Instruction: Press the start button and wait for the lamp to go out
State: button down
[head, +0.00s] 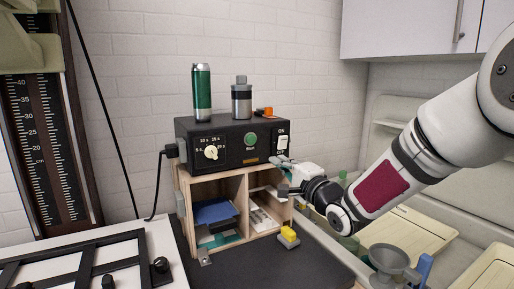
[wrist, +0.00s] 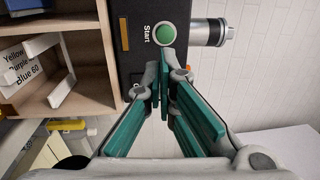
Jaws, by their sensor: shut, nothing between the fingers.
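The black timer box (head: 232,132) sits on top of a wooden shelf unit. Its round green start button (head: 250,139) is on the front face, right of a white dial (head: 211,152) and left of a white switch (head: 282,142) marked ON. In the wrist view the green button (wrist: 165,34), labelled Start, lies just beyond my fingertips. My gripper (head: 279,178) is shut and empty, in front of the lower right of the box; it also shows in the wrist view (wrist: 161,78). A gap shows between fingertips and button in the picture; the depth is hard to judge. No lit lamp is discernible.
A green can (head: 202,92), a metal canister (head: 241,101) and an orange item (head: 263,112) stand on the box. The wooden shelf unit (head: 244,196) holds papers and boxes. A yellow-topped block (head: 289,233) is on the dark counter. The enlarger column (head: 45,140) stands left.

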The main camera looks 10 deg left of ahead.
aim_at(252, 143)
jog(key=p+x, duration=0.1)
jog(key=x, duration=1.2)
jog(key=shift+w+a+f, duration=0.1)
